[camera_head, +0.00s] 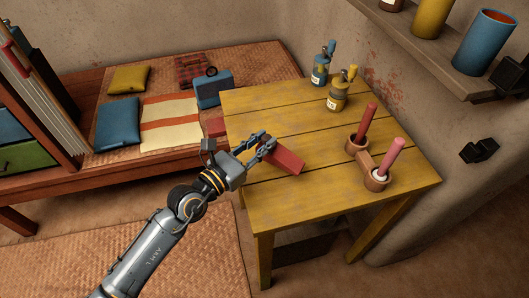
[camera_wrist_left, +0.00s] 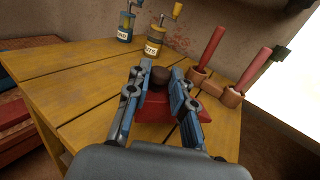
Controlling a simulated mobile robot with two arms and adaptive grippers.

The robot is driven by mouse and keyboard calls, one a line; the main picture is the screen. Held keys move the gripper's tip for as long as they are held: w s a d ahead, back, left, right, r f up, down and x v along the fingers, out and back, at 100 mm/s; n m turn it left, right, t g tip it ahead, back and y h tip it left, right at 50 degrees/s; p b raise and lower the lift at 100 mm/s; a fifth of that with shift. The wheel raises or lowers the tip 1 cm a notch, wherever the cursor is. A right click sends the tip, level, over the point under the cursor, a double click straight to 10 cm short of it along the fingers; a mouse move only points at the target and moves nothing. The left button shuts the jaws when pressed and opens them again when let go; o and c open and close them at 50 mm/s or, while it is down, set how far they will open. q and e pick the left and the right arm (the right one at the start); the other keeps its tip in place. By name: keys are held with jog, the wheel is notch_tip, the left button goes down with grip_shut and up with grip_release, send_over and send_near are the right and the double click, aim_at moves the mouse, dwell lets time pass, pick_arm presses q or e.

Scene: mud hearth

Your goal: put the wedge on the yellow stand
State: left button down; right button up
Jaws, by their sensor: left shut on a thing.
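The wedge (camera_head: 281,159) is a red block, seen over the left part of the yellow stand (camera_head: 308,205), which is a table of yellow planks. My left gripper (camera_head: 268,146) is shut on the wedge at its end nearer the arm. In the left wrist view the red wedge (camera_wrist_left: 155,109) sits between the two fingers (camera_wrist_left: 160,88), with a dark round knob (camera_wrist_left: 161,75) showing at its far side. I cannot tell whether the wedge touches the tabletop or is a little above it. My right gripper does not show.
A low bed (camera_head: 80,172) lies left.

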pick_arm(q)
jog(key=shift+w+d+f+b, duration=0.2)
jog(key=shift+w+f, duration=0.25)
jog(key=shift+f, duration=0.15)
jog(key=shift+w+d+f+b, duration=0.1)
jog(key=shift+w+d+f, duration=0.05)
jog(key=shift+w+f, duration=0.35)
notch_tip(320, 180, down, 2)
jog(key=shift+f, duration=0.2)
jog(key=shift+f+b, duration=0.3)
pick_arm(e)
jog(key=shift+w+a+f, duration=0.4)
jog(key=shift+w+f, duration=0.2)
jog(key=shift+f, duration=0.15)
pick_arm(q)
jog(key=shift+f, duration=0.3)
jog(key=c, duration=1.2)
grip_release()
jog(key=shift+o, duration=0.2)
jog(key=shift+s+r, duration=0.1)
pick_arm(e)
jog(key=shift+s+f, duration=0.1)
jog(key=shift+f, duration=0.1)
